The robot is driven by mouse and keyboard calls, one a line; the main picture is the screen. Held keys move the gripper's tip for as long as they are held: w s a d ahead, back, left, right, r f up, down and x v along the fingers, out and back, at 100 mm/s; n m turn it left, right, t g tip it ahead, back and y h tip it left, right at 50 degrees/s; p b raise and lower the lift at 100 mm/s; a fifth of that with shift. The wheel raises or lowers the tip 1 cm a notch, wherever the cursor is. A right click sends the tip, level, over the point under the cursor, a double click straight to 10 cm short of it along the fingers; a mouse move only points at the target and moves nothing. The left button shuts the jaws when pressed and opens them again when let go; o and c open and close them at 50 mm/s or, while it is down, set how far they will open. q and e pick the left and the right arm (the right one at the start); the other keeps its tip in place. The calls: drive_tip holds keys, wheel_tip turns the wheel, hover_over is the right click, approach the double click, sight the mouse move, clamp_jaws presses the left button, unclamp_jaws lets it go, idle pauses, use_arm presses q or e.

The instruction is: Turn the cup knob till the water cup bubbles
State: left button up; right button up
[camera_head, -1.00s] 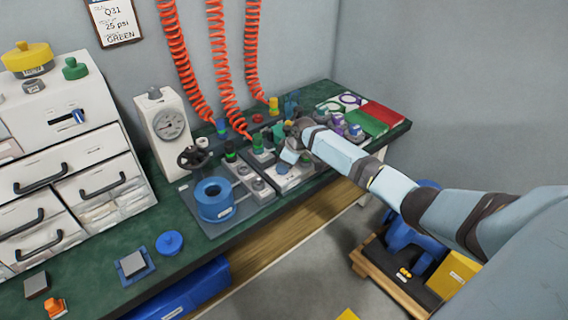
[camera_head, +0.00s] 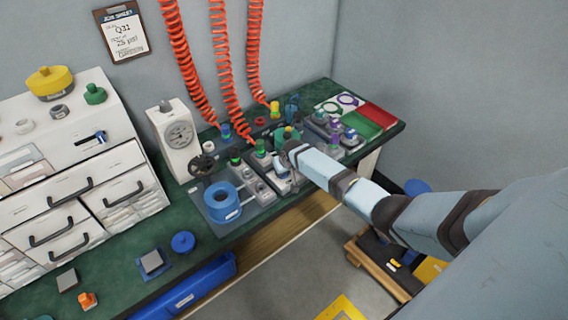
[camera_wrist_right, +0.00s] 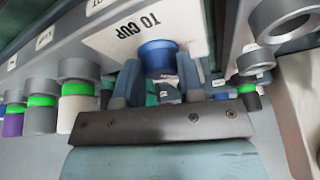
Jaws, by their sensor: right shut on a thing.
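In the right wrist view a blue round knob (camera_wrist_right: 157,55) sits at a white plate marked "TO CUP" (camera_wrist_right: 138,24). My right gripper (camera_wrist_right: 160,77) has one finger on each side of this knob and is shut on it. In the head view the right gripper (camera_head: 285,165) is at the fittings panel, and the arm hides the knob. A blue round vessel (camera_head: 222,203), possibly the water cup, stands on the panel's left part; no bubbles can be made out. My left gripper is not in view.
A pressure gauge (camera_head: 179,134) on a white block stands behind the vessel. Red coiled hoses (camera_head: 226,75) hang down to the panel. White drawers (camera_head: 75,190) stand at left. Capped fittings (camera_wrist_right: 78,95) flank the gripper in the wrist view.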

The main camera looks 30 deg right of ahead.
drive_tip(key=shift+a+r+m+p, duration=0.15)
drive_tip(key=shift+m+p, duration=0.25)
drive_tip(key=shift+m, duration=0.2)
drive_tip(key=shift+m+h+p, duration=0.3)
drive_tip(key=shift+m+h, duration=0.1)
drive_tip(key=shift+m, duration=0.1)
drive_tip(key=shift+f, duration=0.2)
drive_tip(key=o, duration=0.9)
